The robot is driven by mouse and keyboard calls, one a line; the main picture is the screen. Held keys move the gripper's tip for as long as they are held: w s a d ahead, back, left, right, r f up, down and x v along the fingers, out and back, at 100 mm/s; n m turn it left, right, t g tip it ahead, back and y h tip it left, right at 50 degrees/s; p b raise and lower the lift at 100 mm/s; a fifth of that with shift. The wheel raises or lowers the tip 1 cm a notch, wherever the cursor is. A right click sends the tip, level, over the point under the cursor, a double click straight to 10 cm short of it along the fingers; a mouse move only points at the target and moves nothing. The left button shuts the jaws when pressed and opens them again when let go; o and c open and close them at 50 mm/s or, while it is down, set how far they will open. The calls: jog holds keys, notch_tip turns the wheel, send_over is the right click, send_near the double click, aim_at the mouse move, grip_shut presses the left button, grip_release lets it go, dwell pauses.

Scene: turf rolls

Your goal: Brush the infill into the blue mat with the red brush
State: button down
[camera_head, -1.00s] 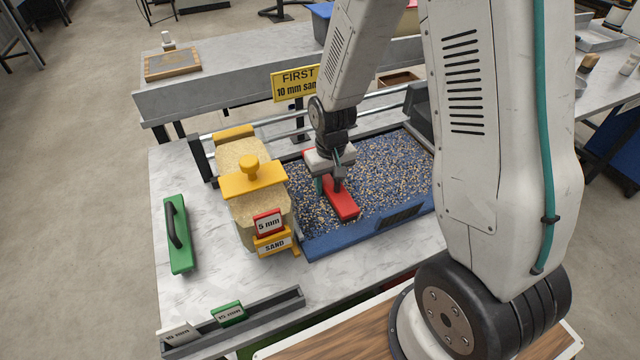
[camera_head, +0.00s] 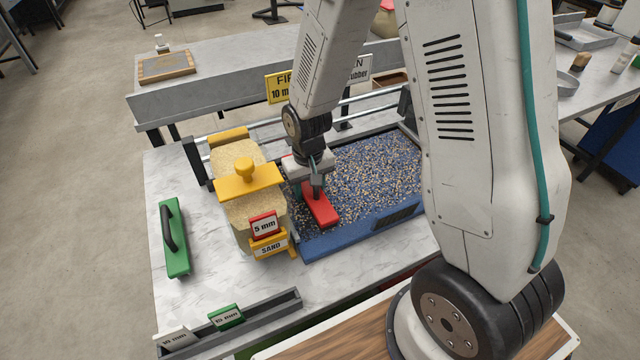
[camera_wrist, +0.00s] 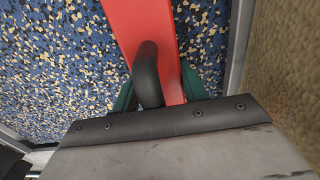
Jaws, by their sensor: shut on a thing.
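The red brush (camera_head: 321,208) is on the left part of the blue mat (camera_head: 350,232). My gripper (camera_head: 316,184) is shut on its dark handle, above the red body. In the wrist view the red brush (camera_wrist: 140,22) runs up from the gripper (camera_wrist: 153,90), and its black curved handle sits between the green fingers. Tan and dark infill grains (camera_head: 375,165) lie scattered over the blue surface. The brush's underside is hidden, so I cannot tell how firmly it touches the mat.
A grey tag rack (camera_head: 240,318) is at the front. The table between is clear.

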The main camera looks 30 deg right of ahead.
aim_at(407, 161)
jog(key=shift+a, duration=0.7)
jog(key=shift+s+d, duration=0.1)
jog(key=shift+d, duration=15.9)
jog(key=shift+a, duration=3.3)
jog(key=shift+d, duration=3.25)
